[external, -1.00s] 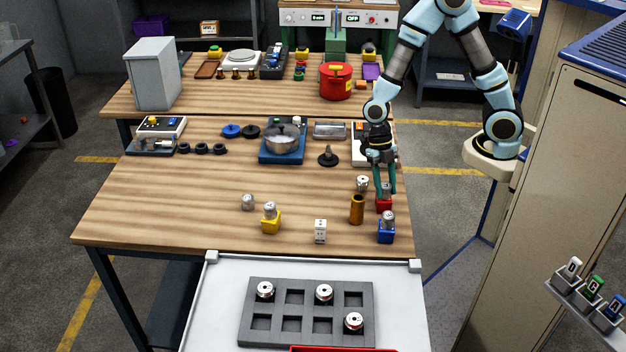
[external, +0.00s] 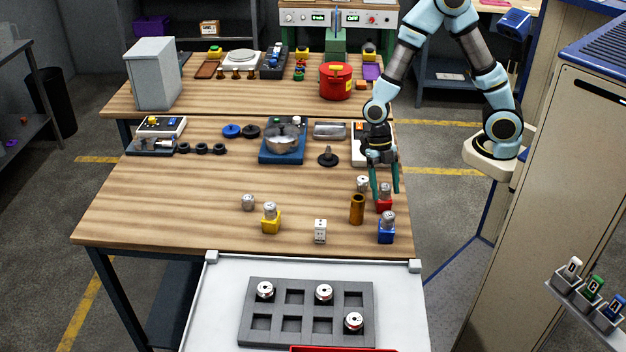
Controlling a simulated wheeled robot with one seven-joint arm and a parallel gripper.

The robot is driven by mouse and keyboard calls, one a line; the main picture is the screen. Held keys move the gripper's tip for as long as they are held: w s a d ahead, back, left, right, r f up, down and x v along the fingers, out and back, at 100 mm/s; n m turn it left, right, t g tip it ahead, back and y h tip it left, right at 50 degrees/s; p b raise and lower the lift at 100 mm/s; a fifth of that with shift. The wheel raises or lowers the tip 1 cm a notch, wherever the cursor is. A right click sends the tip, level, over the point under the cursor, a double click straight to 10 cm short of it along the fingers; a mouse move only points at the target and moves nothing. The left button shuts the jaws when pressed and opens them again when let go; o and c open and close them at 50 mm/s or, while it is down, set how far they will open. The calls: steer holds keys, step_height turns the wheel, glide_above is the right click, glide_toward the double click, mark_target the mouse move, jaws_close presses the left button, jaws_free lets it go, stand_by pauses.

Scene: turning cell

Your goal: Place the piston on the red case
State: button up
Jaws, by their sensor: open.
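The red case (external: 384,205) stands at the right side of the near table. A silver piston (external: 385,189) sits upright on top of it, and it appears to rest there. My gripper (external: 385,190) is open, its green fingers spread on either side of that piston, seemingly not touching it. A yellow case (external: 271,226) and a blue case (external: 386,236) each carry a similar silver piece on top. Another silver piece (external: 362,184) stands just left of the red case, close to my left finger.
A white block (external: 320,231) and a silver piece (external: 248,202) stand farther left. A black stand (external: 328,157) is behind.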

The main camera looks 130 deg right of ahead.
steer(key=shift+d+r, duration=0.25)
steer(key=shift+r, duration=0.2)
steer(key=b+v, duration=0.3)
steer(key=v, duration=0.8)
steer(key=s+a+f+m+h, duration=0.1)
steer(key=a+f+m+h, duration=0.1)
steer(key=a+m, duration=0.5)
steer(key=s+a+f+m+h, duration=0.1)
steer(key=a+f+m, duration=0.3)
steer(key=a+m, duration=0.4)
steer(key=shift+a+f+m+h, duration=0.2)
steer(key=shift+a+m+h, duration=0.1)
steer(key=shift+a+h, duration=0.6)
